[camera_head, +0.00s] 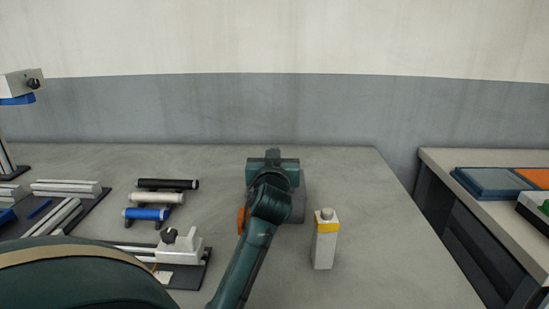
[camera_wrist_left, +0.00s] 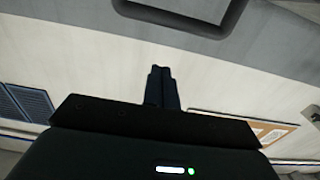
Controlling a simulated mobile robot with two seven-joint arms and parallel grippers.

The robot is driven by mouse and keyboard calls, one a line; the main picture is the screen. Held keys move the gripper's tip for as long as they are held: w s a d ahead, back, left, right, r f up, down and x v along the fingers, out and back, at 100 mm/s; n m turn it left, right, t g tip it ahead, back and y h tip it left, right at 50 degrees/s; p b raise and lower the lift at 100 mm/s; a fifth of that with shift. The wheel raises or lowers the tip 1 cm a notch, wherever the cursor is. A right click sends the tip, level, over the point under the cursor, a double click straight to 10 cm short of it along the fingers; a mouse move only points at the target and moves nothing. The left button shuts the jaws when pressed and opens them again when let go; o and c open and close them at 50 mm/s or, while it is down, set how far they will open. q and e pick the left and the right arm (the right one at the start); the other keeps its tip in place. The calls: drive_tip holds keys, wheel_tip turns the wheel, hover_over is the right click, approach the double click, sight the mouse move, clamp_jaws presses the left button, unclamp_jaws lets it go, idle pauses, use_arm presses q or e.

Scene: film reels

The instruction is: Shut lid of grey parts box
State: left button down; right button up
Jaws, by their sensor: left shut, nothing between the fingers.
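My left arm reaches over the table in the head view, and its gripper end (camera_head: 272,156) is over a grey box-like thing (camera_head: 299,207), perhaps the parts box. Only a grey strip of it shows to the right of my arm; my arm hides the rest, so I cannot tell how its lid stands or whether I touch it. In the left wrist view the two dark fingers of my left gripper (camera_wrist_left: 161,72) are together with nothing between them. My right gripper is in neither view.
A white block with a yellow band (camera_head: 325,240) stands right of my arm. Black, white and blue rollers (camera_head: 148,214) and a white fixture (camera_head: 180,246) lie left. A side table (camera_head: 440,165) with blue and orange trays is at right. The table's right part is clear.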

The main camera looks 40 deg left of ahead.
use_arm(q)
drive_tip(key=shift+s+d+f+b, duration=0.25)
drive_tip(key=shift+s+f, duration=0.05)
drive_tip(key=shift+f, duration=0.25)
drive_tip(key=shift+s+d+f+b, duration=0.2)
drive_tip(key=shift+s+d+f, duration=0.05)
drive_tip(key=shift+f, duration=0.25)
